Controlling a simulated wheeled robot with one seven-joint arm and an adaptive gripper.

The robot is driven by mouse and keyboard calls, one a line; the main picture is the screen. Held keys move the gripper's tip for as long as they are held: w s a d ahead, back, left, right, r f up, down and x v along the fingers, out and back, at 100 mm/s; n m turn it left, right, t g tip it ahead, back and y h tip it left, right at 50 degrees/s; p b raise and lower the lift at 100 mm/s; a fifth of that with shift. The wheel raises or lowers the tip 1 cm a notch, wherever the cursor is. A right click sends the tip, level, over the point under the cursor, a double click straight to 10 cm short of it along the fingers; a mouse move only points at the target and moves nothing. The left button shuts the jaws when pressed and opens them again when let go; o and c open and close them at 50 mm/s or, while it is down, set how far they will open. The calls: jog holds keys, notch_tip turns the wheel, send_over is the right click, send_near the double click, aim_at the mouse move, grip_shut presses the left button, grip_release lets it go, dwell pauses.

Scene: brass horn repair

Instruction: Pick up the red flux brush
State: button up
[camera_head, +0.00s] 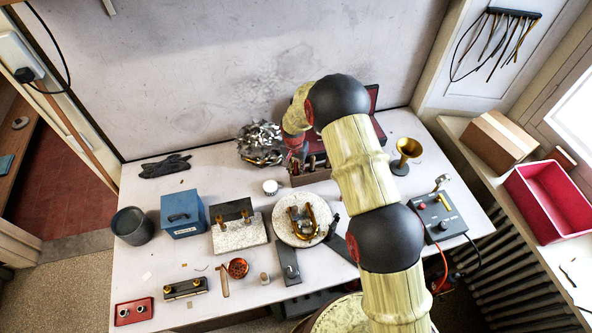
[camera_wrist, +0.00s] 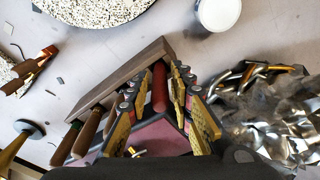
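The red flux brush (camera_wrist: 160,88) shows in the wrist view as a red handle standing in a wooden tool rack (camera_wrist: 112,82). My gripper (camera_wrist: 156,84) is open, with its yellow fingers on either side of the red handle. The fingers look apart from the handle, the right one closer to it. The brush's lower end is hidden in the rack. In the head view my gripper (camera_head: 297,158) is above the left end of the rack (camera_head: 312,178), and my arm hides part of that area.
Other wooden-handled tools (camera_wrist: 86,132) stand in the rack beside my left finger. A heap of shiny metal scraps (camera_head: 260,143) is close on the left in the head view. A white jar (camera_head: 270,187) and a round plate (camera_head: 283,233) stand in front of the rack.

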grip_shut()
jog(key=shift+r, duration=0.1)
